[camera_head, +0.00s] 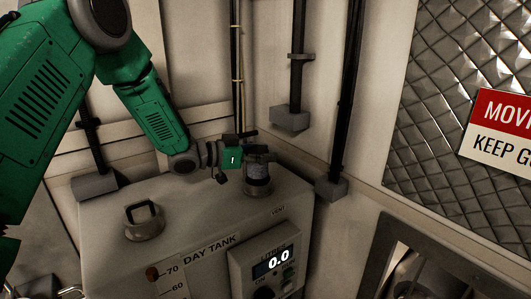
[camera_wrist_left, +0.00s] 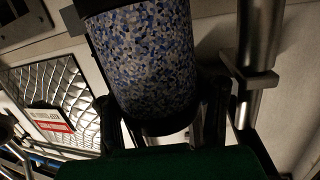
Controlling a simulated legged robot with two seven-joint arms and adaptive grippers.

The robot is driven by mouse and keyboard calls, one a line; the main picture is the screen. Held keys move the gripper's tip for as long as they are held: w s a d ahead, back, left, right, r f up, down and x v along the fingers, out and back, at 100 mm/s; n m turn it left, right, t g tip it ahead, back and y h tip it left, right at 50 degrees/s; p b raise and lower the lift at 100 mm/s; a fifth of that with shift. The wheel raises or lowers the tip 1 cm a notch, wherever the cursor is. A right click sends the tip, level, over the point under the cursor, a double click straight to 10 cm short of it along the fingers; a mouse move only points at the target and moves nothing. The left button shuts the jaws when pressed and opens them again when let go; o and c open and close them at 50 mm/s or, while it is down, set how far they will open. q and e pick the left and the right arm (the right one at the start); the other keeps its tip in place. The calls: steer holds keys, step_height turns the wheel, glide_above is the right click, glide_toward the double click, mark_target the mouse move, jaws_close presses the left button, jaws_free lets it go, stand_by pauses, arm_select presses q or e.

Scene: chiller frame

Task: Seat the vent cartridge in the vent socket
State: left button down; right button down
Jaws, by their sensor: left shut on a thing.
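The vent cartridge (camera_head: 258,172) is a small upright cylinder with a dark cap, at the back right corner of the day tank's top. In the left wrist view its blue, white and grey speckled body (camera_wrist_left: 148,60) fills the upper middle. My left gripper (camera_head: 250,155) reaches in from the left and is shut on the cartridge; its dark fingers flank the body in the wrist view. The vent socket (camera_head: 258,190) shows only as a collar at the cartridge's lower end, by the VENT label. I cannot tell how deep the cartridge sits in it. My right gripper is not in view.
The day tank (camera_head: 100,222) has a handled filler cap (camera_head: 143,220) on top and a display panel (camera_head: 272,262) reading 0.0 in front. Dark vertical pipes (camera_head: 345,95) with grey brackets run along the wall close behind the cartridge. A quilted metal panel (camera_head: 450,60) stands right.

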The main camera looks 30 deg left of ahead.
arm_select(q)
steer(key=shift+f+b, duration=0.8)
steer(key=shift+f, duration=0.7)
steer(key=c, duration=0.7)
jaws_free()
steer(key=shift+o, duration=0.4)
steer(key=shift+d+r, duration=0.1)
